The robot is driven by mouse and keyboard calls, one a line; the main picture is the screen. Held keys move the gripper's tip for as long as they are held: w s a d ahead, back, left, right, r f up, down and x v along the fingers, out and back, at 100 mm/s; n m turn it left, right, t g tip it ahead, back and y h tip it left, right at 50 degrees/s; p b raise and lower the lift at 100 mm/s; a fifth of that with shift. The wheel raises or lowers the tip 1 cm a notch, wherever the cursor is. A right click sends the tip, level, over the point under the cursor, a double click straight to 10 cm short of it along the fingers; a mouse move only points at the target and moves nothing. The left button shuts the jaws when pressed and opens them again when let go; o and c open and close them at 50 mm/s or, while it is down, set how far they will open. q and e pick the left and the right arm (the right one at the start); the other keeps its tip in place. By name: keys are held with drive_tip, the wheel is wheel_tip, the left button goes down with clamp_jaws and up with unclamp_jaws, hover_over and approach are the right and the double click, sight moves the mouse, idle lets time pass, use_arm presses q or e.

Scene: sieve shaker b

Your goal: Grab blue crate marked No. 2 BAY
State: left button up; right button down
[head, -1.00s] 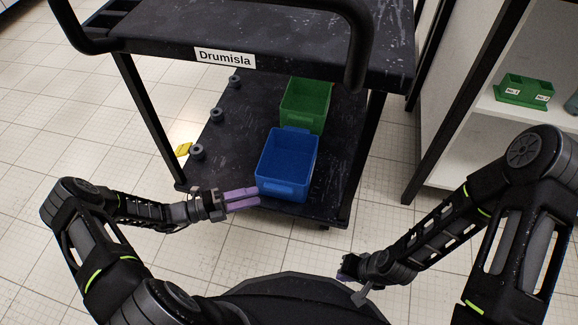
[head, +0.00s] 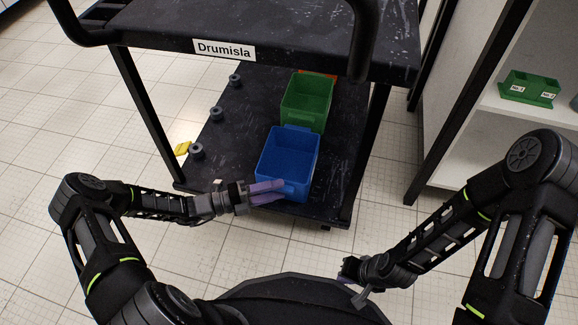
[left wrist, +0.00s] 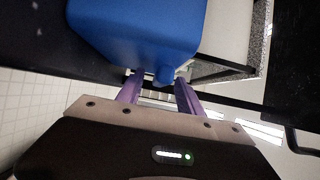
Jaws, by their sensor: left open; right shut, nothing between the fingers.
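The blue crate (head: 288,155) stands on the lower shelf of the black cart, near its front edge. No marking on it is readable from here. My left gripper (head: 268,192) is open at the crate's front, with its purple fingers overlapping the lower front wall. In the left wrist view the crate (left wrist: 140,25) fills the top, and a rounded blue tab on it reaches down between the two open fingers (left wrist: 160,90). Whether either finger touches it I cannot tell. My right gripper (head: 350,268) is shut and empty, low in front of the cart.
A green crate (head: 307,103) stands right behind the blue one, with something orange behind it. Several dark round pieces (head: 216,114) line the shelf's left side. The cart's upper shelf (head: 270,38), labelled Drumisla, overhangs. Another green bin (head: 528,88) sits on the right rack.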

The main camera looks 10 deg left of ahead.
use_arm(q)
drive_tip(key=shift+c, duration=0.2)
idle(0.4)
clamp_jaws()
idle(1.2)
